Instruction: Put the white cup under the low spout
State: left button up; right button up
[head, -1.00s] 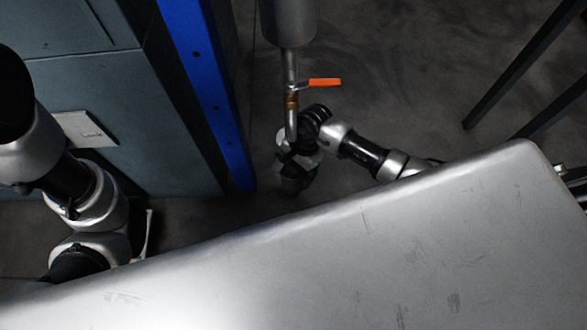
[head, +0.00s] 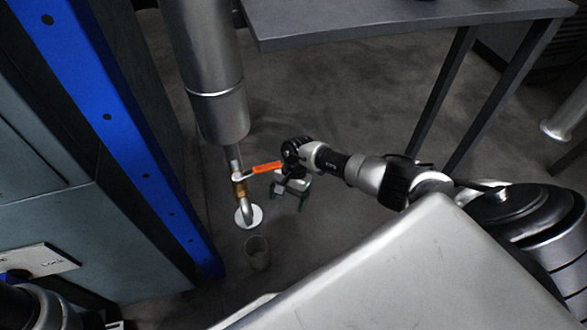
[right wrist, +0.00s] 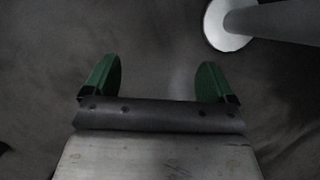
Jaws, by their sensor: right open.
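The low spout (head: 240,188) is a metal pipe hanging from a thick grey cylinder, with an orange valve handle (head: 267,167). A white round shape (head: 256,219) shows at its lower end; I cannot tell whether it is a cup's rim or a disc. It also shows at the top right of the right wrist view (right wrist: 214,28). A dull grey, open-topped cup (head: 257,254) stands just below it in the head view. My right gripper (head: 291,198) is open and empty, right of the spout. Its green fingers (right wrist: 157,68) show apart in the right wrist view. My left gripper is out of view.
A blue post (head: 115,120) and a dark cabinet (head: 60,235) stand on the left. A grey table (head: 400,22) with dark legs is at the back right. Open dark floor (head: 340,100) lies between the spout and the table.

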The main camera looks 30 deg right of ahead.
jog(key=w+d, duration=0.1)
jog(key=d, duration=0.2)
jog(key=shift+w, duration=0.35)
